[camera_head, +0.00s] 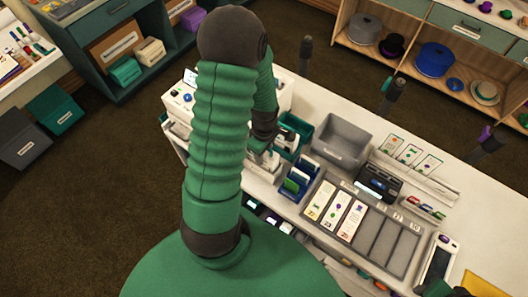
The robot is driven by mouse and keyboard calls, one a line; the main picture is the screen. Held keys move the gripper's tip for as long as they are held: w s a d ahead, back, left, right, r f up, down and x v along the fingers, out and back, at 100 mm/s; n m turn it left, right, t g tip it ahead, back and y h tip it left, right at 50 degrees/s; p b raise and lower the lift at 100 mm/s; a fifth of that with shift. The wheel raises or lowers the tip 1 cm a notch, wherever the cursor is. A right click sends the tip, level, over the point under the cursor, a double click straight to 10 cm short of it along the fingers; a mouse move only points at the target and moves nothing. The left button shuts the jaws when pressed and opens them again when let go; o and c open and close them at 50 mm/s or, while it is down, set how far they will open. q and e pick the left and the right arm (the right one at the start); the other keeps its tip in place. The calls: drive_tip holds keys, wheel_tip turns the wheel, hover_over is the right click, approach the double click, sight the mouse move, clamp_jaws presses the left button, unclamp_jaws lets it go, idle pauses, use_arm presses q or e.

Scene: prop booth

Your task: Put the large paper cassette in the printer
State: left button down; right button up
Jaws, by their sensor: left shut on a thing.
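The white printer (181,104) stands at the left end of the counter, with a small control panel on top. My green left arm crosses in front of it and hides its middle. My left gripper (264,147) hangs low beside the printer's right side, near the counter top. It is shut on a pale piece (263,162) that looks like the large paper cassette. Most of that piece is hidden by the arm and gripper, so its shape and its contact with the counter are unclear.
A teal bin (301,128) and a grey tub (343,138) stand close right of the gripper. In front are a blue card holder (299,178) and a grey tray (374,236) with upright cards. A black device (379,183) stands behind the tray. Shelves line the back.

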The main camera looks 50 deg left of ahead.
use_arm(q)
drive_tip(key=shift+f+b, duration=0.45)
drive_tip(key=shift+f, duration=0.25)
drive_tip(key=c, duration=0.8)
unclamp_jaws()
drive_tip(key=shift+c, duration=0.2)
wheel_tip(320, 180, up, 17)
drive_tip(key=shift+f, duration=0.15)
drive_tip(key=shift+w, duration=0.1)
